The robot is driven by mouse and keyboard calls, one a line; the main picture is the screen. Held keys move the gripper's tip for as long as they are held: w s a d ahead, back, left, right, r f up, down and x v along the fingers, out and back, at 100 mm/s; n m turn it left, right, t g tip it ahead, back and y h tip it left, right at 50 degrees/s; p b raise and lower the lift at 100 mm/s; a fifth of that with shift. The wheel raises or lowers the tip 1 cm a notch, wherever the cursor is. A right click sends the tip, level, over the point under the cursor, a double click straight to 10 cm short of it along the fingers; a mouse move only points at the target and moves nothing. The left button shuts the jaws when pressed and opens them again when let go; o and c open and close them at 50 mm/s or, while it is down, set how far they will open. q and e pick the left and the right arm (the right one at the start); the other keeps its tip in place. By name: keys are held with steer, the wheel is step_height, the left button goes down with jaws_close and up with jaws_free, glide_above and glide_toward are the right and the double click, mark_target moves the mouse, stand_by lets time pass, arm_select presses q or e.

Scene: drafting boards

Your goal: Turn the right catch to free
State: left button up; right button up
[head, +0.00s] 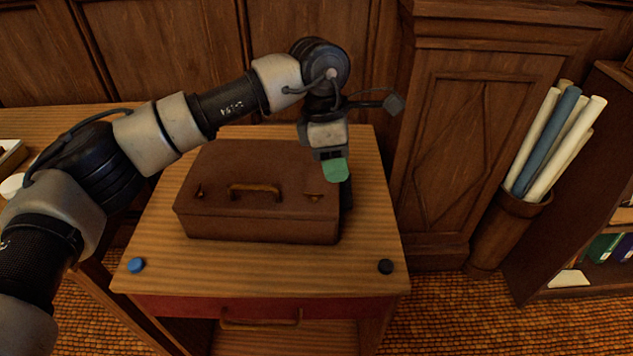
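A brown case (258,222) lies shut on a small wooden table (375,215). A brass-coloured handle (255,187) is in the middle of its lid near the front. The right catch (314,196) is a small brass piece right of the handle and looks set crosswise. The left catch (200,192) looks more upright. My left gripper (341,185) hangs over the case's right end, to the right of and a little behind the right catch, apparently apart from it. A green pad shows on it. Its finger gap is not clear. My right gripper is out of view.
A red drawer (262,309) is below. Rolled sheets (560,140) stand in a bin at the right, beside a bookshelf. A wooden panelled wall is behind.

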mark_target(317, 190)
arm_select(q)
steer(key=w+a+r+t+y, duration=0.1)
steer(key=w+a+y, duration=0.1)
steer(key=a, duration=0.1)
step_height(317, 190, down, 10)
steer(key=shift+a+r, duration=0.1)
stand_by(0.3)
jaws_close()
